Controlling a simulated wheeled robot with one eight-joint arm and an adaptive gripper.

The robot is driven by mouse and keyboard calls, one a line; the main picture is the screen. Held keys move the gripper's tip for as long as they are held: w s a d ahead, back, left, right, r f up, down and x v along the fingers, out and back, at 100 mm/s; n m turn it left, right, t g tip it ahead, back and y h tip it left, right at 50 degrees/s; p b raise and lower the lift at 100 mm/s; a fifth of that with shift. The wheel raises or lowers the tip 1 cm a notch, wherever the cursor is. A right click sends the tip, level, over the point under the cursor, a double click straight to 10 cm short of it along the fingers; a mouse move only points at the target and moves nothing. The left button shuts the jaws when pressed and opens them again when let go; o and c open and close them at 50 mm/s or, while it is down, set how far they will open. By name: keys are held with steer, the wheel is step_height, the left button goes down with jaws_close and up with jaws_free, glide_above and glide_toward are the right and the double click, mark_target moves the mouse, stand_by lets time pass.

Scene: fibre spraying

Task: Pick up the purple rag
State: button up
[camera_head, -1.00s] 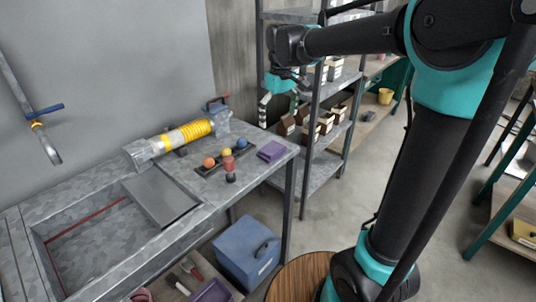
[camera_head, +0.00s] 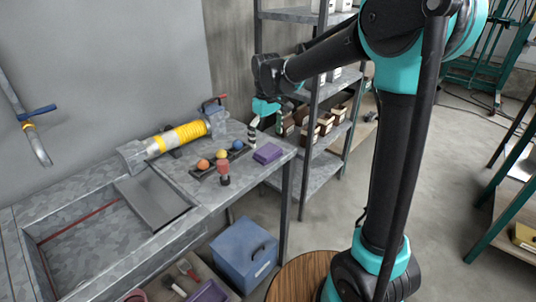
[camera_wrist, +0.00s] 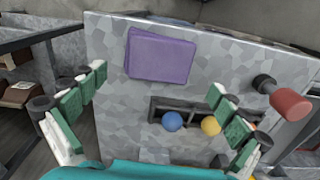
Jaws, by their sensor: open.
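The purple rag (camera_head: 267,153) lies folded and flat near the right end of the metal counter (camera_head: 178,178). In the wrist view the rag (camera_wrist: 160,55) is a purple rectangle on the grey top, ahead of my fingers and between their lines. My gripper (camera_head: 266,129) hangs above the counter, just behind and above the rag in the head view. In the wrist view my gripper (camera_wrist: 160,112) shows its two green-padded fingers spread wide with nothing between them. They are apart from the rag.
A dark holder with orange (camera_head: 203,164), yellow (camera_head: 221,155) and blue (camera_head: 238,145) balls sits left of the rag. A red-topped object (camera_head: 224,170) stands in front of it. A yellow-banded cylinder (camera_head: 180,137) lies behind. A metal shelf (camera_head: 315,110) rises to the right.

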mark_target(268, 149)
steer(key=shift+d+f, duration=0.2)
steer(key=shift+f, duration=2.5)
steer(key=shift+c, duration=0.2)
steer(key=c, duration=1)
